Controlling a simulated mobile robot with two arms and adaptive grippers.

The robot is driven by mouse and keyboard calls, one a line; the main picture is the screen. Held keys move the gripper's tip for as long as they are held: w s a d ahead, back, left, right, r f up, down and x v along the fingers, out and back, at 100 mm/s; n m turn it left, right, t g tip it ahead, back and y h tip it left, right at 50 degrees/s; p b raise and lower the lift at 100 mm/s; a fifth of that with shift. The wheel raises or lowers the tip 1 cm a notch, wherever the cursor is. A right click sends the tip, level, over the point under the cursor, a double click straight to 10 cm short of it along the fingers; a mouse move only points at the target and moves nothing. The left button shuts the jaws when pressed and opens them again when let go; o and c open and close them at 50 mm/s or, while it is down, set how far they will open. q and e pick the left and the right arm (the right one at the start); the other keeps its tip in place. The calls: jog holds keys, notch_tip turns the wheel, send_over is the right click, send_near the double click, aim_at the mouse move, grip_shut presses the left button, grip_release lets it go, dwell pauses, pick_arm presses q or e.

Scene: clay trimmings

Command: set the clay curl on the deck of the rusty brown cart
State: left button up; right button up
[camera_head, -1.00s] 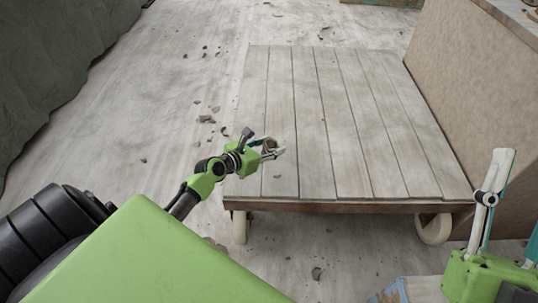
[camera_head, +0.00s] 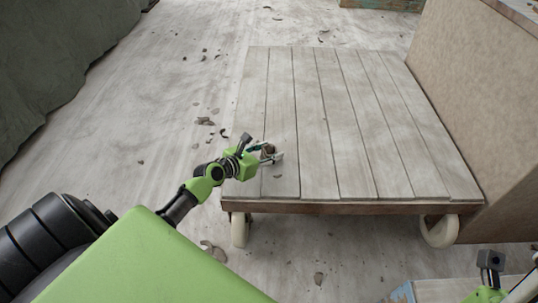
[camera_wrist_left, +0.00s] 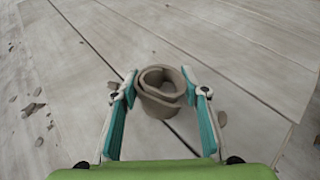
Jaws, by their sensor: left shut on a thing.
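The clay curl (camera_head: 268,149) is a small grey-brown rolled ring. My left gripper (camera_head: 272,153) is shut on it, over the front left part of the cart's deck. In the left wrist view the curl (camera_wrist_left: 160,105) sits between the two fingertips (camera_wrist_left: 160,82), opening upward, with deck planks below. I cannot tell whether it touches the deck. The cart's deck (camera_head: 345,125) is pale worn planks with a rusty brown front edge (camera_head: 340,208). My right gripper (camera_head: 500,275) is only partly in view at the bottom right, and its jaws are unclear.
The rest of the deck is bare. A tan block (camera_head: 470,90) stands along the cart's right side. Trimmings litter the floor on the left.

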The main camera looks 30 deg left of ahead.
pick_arm(q)
jog(key=o, duration=1.2)
jog(key=shift+f, duration=0.1)
